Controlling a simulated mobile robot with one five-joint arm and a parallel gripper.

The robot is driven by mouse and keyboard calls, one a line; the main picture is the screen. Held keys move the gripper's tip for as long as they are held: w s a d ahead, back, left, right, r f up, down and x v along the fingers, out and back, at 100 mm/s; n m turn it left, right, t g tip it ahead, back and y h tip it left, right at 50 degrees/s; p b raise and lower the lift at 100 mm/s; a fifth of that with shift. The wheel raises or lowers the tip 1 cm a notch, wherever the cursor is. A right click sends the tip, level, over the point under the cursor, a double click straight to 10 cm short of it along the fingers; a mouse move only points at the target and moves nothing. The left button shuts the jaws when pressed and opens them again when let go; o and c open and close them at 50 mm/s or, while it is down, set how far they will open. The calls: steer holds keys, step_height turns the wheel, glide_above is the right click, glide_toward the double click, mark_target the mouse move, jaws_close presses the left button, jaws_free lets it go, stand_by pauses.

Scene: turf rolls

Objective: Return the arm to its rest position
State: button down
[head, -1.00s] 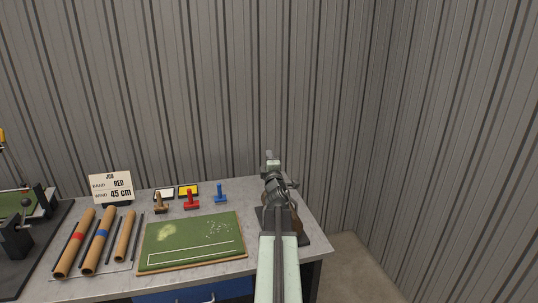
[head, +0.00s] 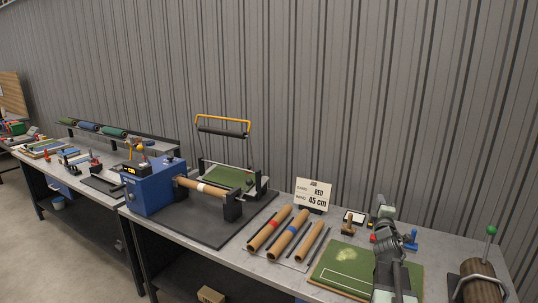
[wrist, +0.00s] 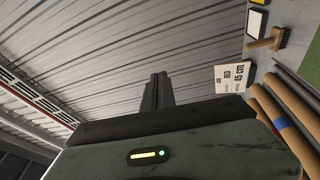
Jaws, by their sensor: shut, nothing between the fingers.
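My gripper (head: 380,201) is at the upper end of my raised arm, right of centre in the head view, in front of the wall and the back of the bench. In the wrist view its dark fingers (wrist: 157,92) are together and empty, pointing up across the ribbed wall and roof.
The job card (head: 313,194) reads RED, 45 cm. Cardboard tubes (head: 270,229) lie left of the turf board. A blue machine (head: 153,187) stands farther left. A brown roll (head: 480,283) with a metal handle is at right. The grey bench (head: 190,236) has little free room.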

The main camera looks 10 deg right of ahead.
steer(key=w+a+f+m+g+y, duration=0.1)
steer(key=w+a+f, duration=0.15)
steer(key=a, duration=0.45)
steer(key=w+a+f+y, duration=0.1)
steer(key=w+a+f, duration=0.15)
steer(key=a, duration=0.55)
steer(key=s+a+f+m+g+y, duration=0.1)
steer(key=a+f+m+g+y, duration=0.15)
steer(key=a+f, duration=0.5)
steer(key=s+a+f+m+g+y, duration=0.1)
steer(key=a+f+g, duration=0.25)
steer(key=a, duration=0.75)
steer(key=s+a+f+m+g+y, duration=0.1)
steer(key=s+a+f+m+g, duration=0.2)
steer(key=s, duration=0.7)
steer(key=s+a+f+m+g+y, duration=0.2)
steer(key=s+a+f+g, duration=0.4)
steer(key=s, duration=0.5)
steer(key=shift+a+f+m+g, duration=0.3)
steer(key=shift+f+m+g, duration=0.3)
steer(key=shift+m, duration=0.25)
steer(key=shift+y, duration=0.25)
